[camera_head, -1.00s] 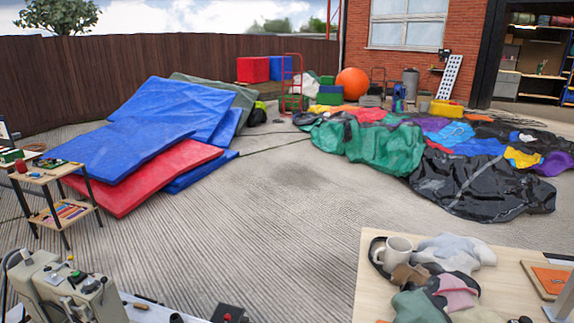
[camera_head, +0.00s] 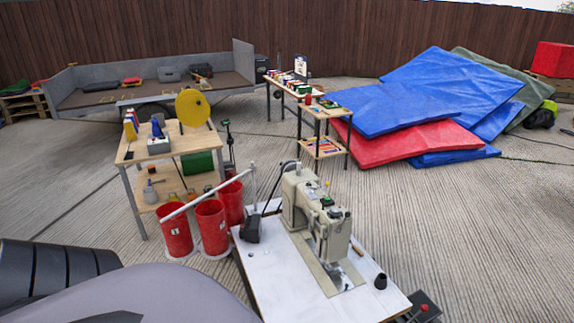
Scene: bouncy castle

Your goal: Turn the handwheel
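A beige sewing machine (camera_head: 318,215) stands on a white-topped table (camera_head: 262,272) in the lower middle of the head view. Its needle end faces toward me and its far end points up and left. A dark rounded part (camera_head: 288,167) shows at that far end. It may be the handwheel, but it is too small to tell. Neither of my grippers is in view. A grey rounded shape and a dark ribbed shape, perhaps parts of my own body, fill the lower left corner.
Red buckets (camera_head: 210,226) stand left of the sewing table, with a pale pole across them. A wooden table (camera_head: 130,152) with a yellow disc (camera_head: 192,108) is behind them. Blue and red mats (camera_head: 405,140) lie at the right.

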